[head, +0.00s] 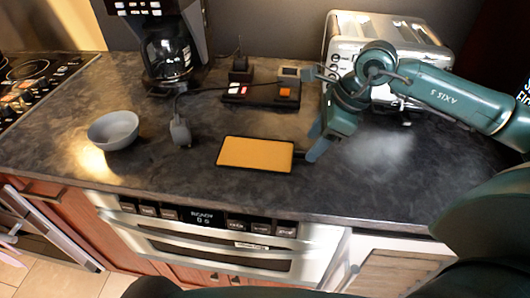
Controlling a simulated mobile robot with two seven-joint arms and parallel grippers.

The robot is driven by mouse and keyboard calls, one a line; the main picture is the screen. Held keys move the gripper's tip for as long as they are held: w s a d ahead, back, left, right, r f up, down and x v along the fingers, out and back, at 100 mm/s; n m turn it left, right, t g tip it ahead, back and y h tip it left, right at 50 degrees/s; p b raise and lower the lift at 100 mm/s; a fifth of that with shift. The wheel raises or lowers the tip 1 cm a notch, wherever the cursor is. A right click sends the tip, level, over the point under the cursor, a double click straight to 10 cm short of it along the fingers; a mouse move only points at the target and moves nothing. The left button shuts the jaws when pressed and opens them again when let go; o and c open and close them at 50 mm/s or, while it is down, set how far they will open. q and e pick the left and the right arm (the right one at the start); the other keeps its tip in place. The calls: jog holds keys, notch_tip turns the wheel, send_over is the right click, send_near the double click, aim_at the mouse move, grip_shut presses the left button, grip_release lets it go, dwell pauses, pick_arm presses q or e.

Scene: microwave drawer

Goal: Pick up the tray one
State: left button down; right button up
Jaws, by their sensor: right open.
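The tray (255,153), a flat rectangle with a yellow-orange top and a dark rim, lies on the dark countertop in the middle of the head view. My right gripper (317,141) is open and just to the right of the tray, with its bluish fingertip close to the tray's right edge. I cannot tell whether it touches the rim. Nothing is held in it. My left gripper is not in view.
A grey bowl (113,130) stands left of the tray. A coffee maker (165,45), a power strip (262,94) with a cord and plug (180,132), and a toaster (385,30) stand behind. The microwave drawer (215,240) is below the counter's front edge.

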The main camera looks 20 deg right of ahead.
jog(key=x, duration=0.4)
jog(key=shift+w+a, duration=0.1)
jog(key=shift+w, duration=0.05)
jog(key=shift+r, duration=0.1)
jog(key=shift+c, duration=0.4)
grip_shut()
